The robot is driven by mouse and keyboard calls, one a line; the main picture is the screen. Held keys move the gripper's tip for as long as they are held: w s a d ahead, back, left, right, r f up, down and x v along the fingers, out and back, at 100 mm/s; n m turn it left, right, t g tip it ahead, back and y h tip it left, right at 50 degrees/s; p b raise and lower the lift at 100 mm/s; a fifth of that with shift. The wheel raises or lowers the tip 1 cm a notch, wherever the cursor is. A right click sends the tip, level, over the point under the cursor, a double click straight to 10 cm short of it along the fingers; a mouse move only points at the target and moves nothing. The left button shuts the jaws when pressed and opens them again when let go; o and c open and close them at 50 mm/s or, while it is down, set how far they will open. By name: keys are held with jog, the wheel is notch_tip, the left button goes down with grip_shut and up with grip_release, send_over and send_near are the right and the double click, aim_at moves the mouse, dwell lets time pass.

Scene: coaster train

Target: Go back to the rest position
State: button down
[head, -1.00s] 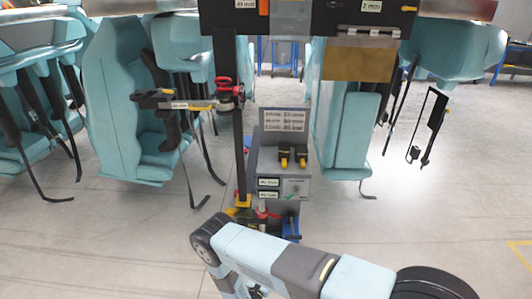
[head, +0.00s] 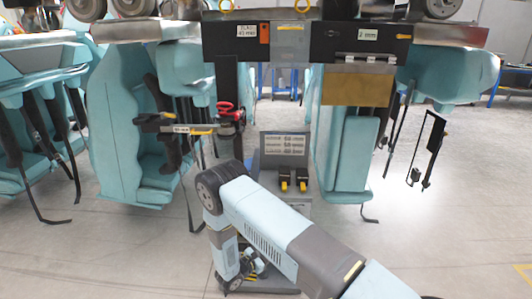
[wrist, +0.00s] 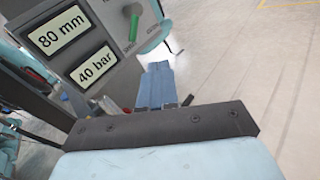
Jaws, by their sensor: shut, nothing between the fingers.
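My gripper (wrist: 155,90) shows in the wrist view as two blue fingers lying side by side, shut with nothing between them. A grey panel with labels reading 80 mm and 40 bar (wrist: 97,67) is close beside the fingers at the upper left. In the head view my arm (head: 265,225) is folded over the lower middle, in front of the grey control box (head: 297,208). My fingers cannot be made out there.
Light-blue train seats (head: 130,140) hang at left, with loose straps. Another seat (head: 350,150) hangs at right. A dark beam (head: 330,45) spans above. A post carries a measuring arm with a red knob (head: 228,107). The grey floor (head: 450,220) at right is clear.

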jog(key=w+d+r+m+g+h, duration=0.1)
jog(key=d+r+m+g, duration=0.25)
jog(key=r, duration=0.65)
jog(key=w+d+r+m+g, duration=0.1)
jog(key=d+r+m+g, duration=0.25)
jog(key=r, duration=0.55)
jog(key=s+d+r+m+g+y, duration=0.2)
jog(key=s+d+r+m, duration=0.15)
jog(key=r, duration=0.55)
jog(key=s+d+r+m+g+y, duration=0.1)
jog(key=s+d+r+m+g, duration=0.15)
jog(key=d+r, duration=0.45)
jog(key=s+d+r+m+t+y, duration=0.2)
jog(key=s+r+m+y, duration=0.3)
jog(key=s+r, duration=0.6)
jog(key=s+d+r+m+t+y, duration=0.2)
jog(key=s+r+m+y, duration=0.3)
jog(key=s+r, duration=0.7)
jog(key=s+t+y, duration=0.1)
jog(key=s, duration=0.4)
jog(key=shift+s+m, duration=0.35)
jog(key=shift+m, duration=0.05)
jog(key=shift+t, duration=0.25)
